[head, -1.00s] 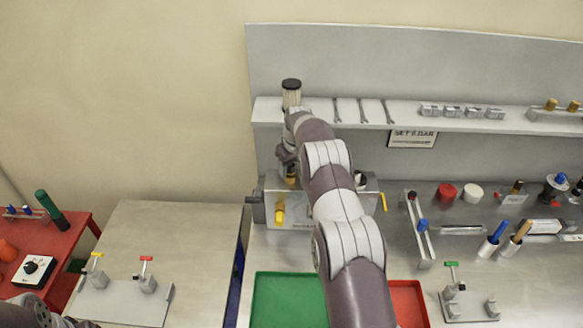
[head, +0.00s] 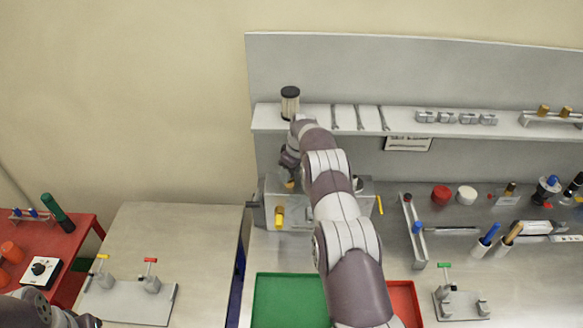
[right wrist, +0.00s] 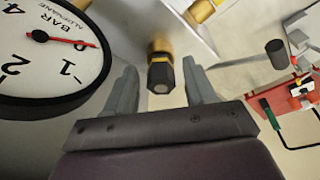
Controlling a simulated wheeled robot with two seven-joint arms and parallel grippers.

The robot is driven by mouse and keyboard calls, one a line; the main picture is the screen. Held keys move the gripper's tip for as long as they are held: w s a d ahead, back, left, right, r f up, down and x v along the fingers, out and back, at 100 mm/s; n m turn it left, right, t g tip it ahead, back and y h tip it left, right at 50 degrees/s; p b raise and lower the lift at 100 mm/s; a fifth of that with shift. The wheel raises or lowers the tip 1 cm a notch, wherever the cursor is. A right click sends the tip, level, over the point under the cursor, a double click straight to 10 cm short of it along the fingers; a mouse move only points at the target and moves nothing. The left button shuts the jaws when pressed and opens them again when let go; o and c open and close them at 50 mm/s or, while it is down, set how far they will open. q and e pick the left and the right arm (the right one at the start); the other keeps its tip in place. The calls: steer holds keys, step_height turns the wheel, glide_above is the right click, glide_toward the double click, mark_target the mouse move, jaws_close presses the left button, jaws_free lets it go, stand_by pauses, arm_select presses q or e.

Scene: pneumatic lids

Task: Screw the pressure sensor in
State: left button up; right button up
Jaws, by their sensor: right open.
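The pressure sensor (right wrist: 160,72), a dark hexagonal body with a yellow band and a brass-coloured part behind it, shows between my right fingers in the right wrist view. My right gripper (right wrist: 163,82) is open, with one finger on each side of the sensor and visible gaps. In the head view my right gripper (head: 289,178) is over the grey block (head: 300,222) on the bench, partly hidden by my arm. How far the sensor is seated in the block cannot be told. My left gripper is out of the head view.
A round pressure gauge (right wrist: 50,50) is close to my left finger in the right wrist view. A yellow knob (head: 279,215) is on the block's front. A shelf (head: 390,118) with wrenches runs behind. Green (head: 262,305) and red (head: 405,300) trays lie in front.

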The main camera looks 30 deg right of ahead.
jaws_close()
steer(key=shift+a+f+m+b, duration=0.1)
steer(key=shift+m+b, duration=0.5)
steer(key=shift+m, duration=0.3)
steer(key=m+h+b, duration=0.1)
steer(key=m, duration=0.1)
steer(key=shift+a+m, duration=0.15)
steer(key=shift+m, duration=0.25)
steer(key=m+b, duration=0.1)
steer(key=m, duration=0.1)
steer(key=shift+a+m+h, duration=0.1)
steer(key=shift+m+h, duration=0.2)
steer(key=shift+m, duration=0.4)
